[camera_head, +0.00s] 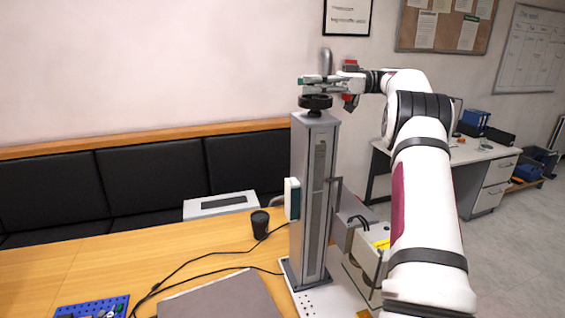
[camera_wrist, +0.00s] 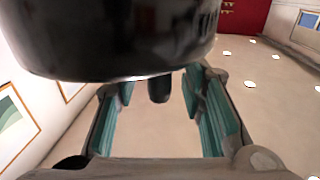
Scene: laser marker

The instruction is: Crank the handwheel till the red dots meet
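The black handwheel (camera_head: 315,102) sits on top of a tall grey column (camera_head: 300,200). My gripper (camera_head: 309,81) lies level just above the wheel, reaching in from the right. In the wrist view the dark rounded wheel (camera_wrist: 120,45) fills the top. A short dark handle (camera_wrist: 159,89) projects from it between my two teal-padded fingers. The fingers stand apart with visible gaps on both sides of the handle. No red dots can be made out in either view.
A white and green box (camera_head: 292,198) is on the column's left side. A black cup (camera_head: 260,223), cables, a grey mat (camera_head: 222,297) and a blue pegboard (camera_head: 93,308) are on the wooden table (camera_head: 200,248). The air left of the wheel is clear.

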